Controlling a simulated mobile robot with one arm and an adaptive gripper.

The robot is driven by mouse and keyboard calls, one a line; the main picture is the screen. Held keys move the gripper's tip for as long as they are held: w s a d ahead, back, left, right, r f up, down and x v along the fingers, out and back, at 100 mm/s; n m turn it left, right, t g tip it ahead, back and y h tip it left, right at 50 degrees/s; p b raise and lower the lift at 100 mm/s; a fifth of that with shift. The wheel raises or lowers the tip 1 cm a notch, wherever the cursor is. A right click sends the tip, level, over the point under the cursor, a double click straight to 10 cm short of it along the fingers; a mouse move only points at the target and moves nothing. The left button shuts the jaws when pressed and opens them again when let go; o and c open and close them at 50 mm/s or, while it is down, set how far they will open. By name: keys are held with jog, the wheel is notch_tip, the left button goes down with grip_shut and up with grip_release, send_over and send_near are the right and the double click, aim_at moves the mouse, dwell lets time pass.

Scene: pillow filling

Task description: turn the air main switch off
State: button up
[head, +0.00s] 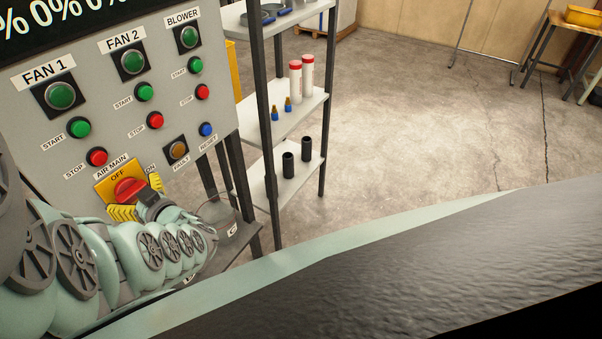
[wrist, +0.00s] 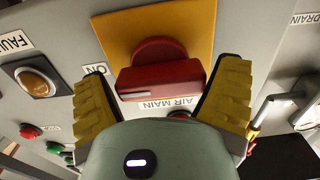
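The air main switch is a red knob (head: 130,189) on a yellow plate (head: 118,175) low on the grey panel. In the wrist view the red knob (wrist: 160,78) has a raised bar across it, with a white mark at the bar's left end, on the side of the ON label (wrist: 96,70). The OFF label (head: 118,176) is on the plate above the knob. My gripper (head: 140,197) is at the switch, its yellow fingers apart. In the wrist view my gripper (wrist: 165,75) is open, one finger on each side of the knob, with visible gaps. I cannot tell the depth.
Above are green and red fan buttons (head: 79,128), an amber fault lamp (head: 178,149) and a blue reset button (head: 206,130). A shelf rack (head: 285,110) with bottles stands right of the panel. Open floor (head: 400,110) lies beyond it.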

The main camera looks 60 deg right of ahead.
jog(key=c, duration=0.7)
jog(key=shift+f+n+b, duration=0.1)
jog(key=shift+n+b, duration=0.25)
jog(key=shift+n, duration=0.15)
jog(key=shift+c, duration=0.2)
jog(key=n+b, duration=0.2)
jog(key=n, duration=0.1)
jog(key=shift+a+f, duration=0.15)
jog(key=n+b, duration=0.4)
jog(key=b, duration=0.1)
jog(key=shift+f+n+b, duration=0.1)
jog(key=shift+n+b, duration=0.2)
jog(key=shift+b, duration=0.05)
jog(key=n+b, duration=0.2)
jog(key=b, duration=0.1)
jog(key=shift+n, duration=0.3)
jog(key=n+b, duration=0.3)
jog(key=b, duration=0.1)
jog(key=shift+n, duration=0.3)
jog(key=shift+r+n+b, duration=0.25)
jog(key=shift+n+b, duration=1.35)
jog(key=shift+b, duration=0.2)
jog(key=shift+r, duration=0.1)
